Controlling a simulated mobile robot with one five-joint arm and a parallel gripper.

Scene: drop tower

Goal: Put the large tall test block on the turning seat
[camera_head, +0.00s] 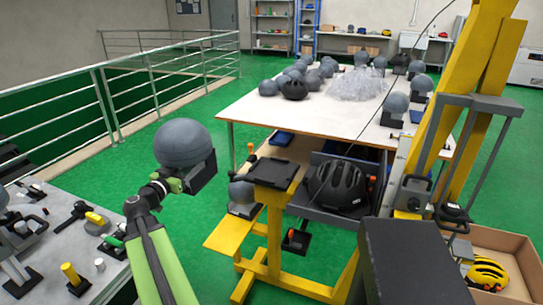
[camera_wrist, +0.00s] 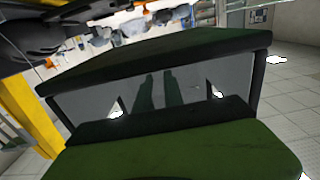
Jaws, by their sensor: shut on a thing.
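My gripper (camera_head: 172,184) is at the end of my green arm, left of centre in the head view. It is shut on a test block (camera_head: 184,145), a large grey rounded headform on a dark square base. The block is held roughly upright in the air, above and left of the yellow stand. A flat black square plate (camera_head: 271,172) on the yellow stand looks like the turning seat; it is empty, and the block is apart from it. In the wrist view, close dark green and grey surfaces (camera_wrist: 165,90) fill the middle; I cannot tell them apart clearly.
A black helmet (camera_head: 338,186) sits in a grey tray right of the plate. A white table (camera_head: 245,118) with more headforms stands behind. A yellow drop tower (camera_head: 466,95) rises at right. A grey bench (camera_head: 55,255) with tools is at left. Green floor is clear between.

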